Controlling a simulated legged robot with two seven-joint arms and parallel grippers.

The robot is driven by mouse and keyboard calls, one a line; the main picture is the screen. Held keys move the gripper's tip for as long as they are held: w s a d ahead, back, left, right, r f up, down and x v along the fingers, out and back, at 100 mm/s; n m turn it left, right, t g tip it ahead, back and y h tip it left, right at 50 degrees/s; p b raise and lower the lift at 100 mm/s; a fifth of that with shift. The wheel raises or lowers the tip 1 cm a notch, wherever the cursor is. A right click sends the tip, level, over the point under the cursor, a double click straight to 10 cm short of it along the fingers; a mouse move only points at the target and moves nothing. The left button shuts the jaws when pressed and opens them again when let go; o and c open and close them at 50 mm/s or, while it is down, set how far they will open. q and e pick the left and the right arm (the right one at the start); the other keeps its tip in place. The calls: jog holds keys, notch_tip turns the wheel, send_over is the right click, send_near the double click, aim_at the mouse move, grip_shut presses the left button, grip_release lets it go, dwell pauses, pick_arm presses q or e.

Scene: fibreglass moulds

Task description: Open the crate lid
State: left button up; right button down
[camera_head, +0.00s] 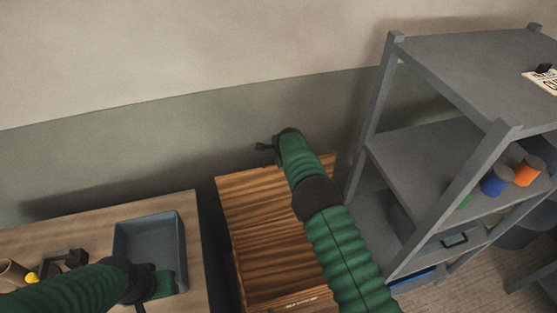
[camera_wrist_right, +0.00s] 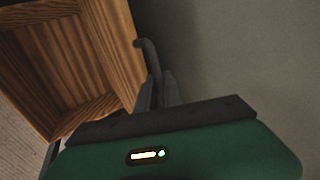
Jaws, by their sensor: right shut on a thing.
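The wooden crate (camera_head: 265,225) stands in the middle of the head view, its slatted brown surface facing me. A hollow wooden recess (camera_wrist_right: 70,65) with a thick rim shows in the right wrist view; I cannot tell how far the lid is open. My right gripper (camera_head: 266,148) is at the crate's far edge, its arm crossing over the wood. In the wrist view its fingers (camera_wrist_right: 162,90) are shut on a thin, dark, hooked piece (camera_wrist_right: 146,50) beside the rim. My left arm's end (camera_head: 155,283) is over the table at lower left; its fingers are not clear.
A blue-grey tray (camera_head: 149,228) sits on the wooden table (camera_head: 95,222) at left, with a small black item (camera_head: 72,259) nearby. A grey shelf unit (camera_head: 425,160) stands close on the crate's right, holding blue (camera_head: 497,181) and orange (camera_head: 527,171) cylinders. A wall is behind.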

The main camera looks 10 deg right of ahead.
jog(key=shift+s+f, duration=0.2)
jog(key=c, duration=1.5)
grip_release()
pick_arm(q)
jog(key=shift+s, duration=0.1)
pick_arm(e)
jog(key=shift+s, duration=0.1)
